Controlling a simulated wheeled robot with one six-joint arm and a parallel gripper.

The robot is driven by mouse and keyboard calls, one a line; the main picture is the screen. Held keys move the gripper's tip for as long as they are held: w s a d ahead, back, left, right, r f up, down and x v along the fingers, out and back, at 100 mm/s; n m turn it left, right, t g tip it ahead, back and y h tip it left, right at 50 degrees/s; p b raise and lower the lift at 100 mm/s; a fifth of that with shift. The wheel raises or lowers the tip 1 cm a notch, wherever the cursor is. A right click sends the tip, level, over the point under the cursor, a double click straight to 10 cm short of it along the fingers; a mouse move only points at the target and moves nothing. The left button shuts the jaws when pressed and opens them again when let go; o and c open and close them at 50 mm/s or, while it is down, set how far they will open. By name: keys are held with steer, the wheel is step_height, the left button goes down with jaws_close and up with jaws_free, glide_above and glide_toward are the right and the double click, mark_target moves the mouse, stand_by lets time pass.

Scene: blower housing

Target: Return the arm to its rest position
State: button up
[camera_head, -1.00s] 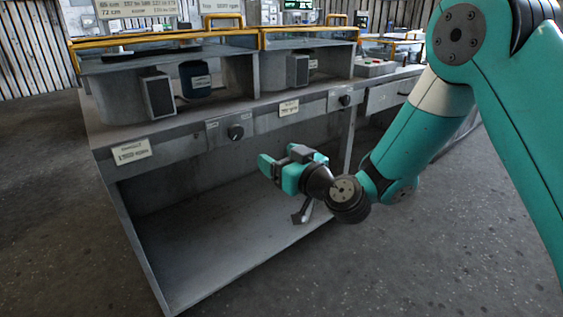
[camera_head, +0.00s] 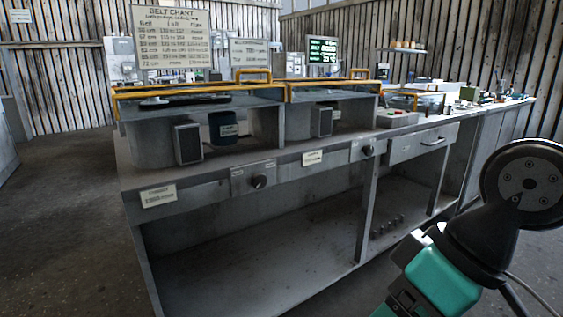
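My gripper (camera_head: 392,306) is at the bottom right of the head view, in front of the bench and apart from it. Its teal and dark body points down and to the left. Its fingertips run out of the bottom edge of the picture, so its opening does not show. Nothing held can be seen. My dark wrist and a round grey joint of my arm are just right of it.
A long grey workbench (camera_head: 220,187) with open lower shelves, knobs and a drawer (camera_head: 423,142) crosses the middle. Yellow-railed glass covers (camera_head: 200,100) top its housings. A belt chart (camera_head: 171,37) stands behind. Floor (camera_head: 60,210) is clear at left.

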step_height(320, 180, up, 22)
steer(key=s+d+h+p, duration=0.1)
steer(key=s+d+p, duration=0.1)
steer(key=p, duration=1.9)
steer(key=shift+s+d+m+g+p, duration=0.15)
steer(key=shift+s+m+g+p, duration=0.15)
steer(key=shift+s+m+p, duration=0.1)
steer(key=shift+f, duration=0.1)
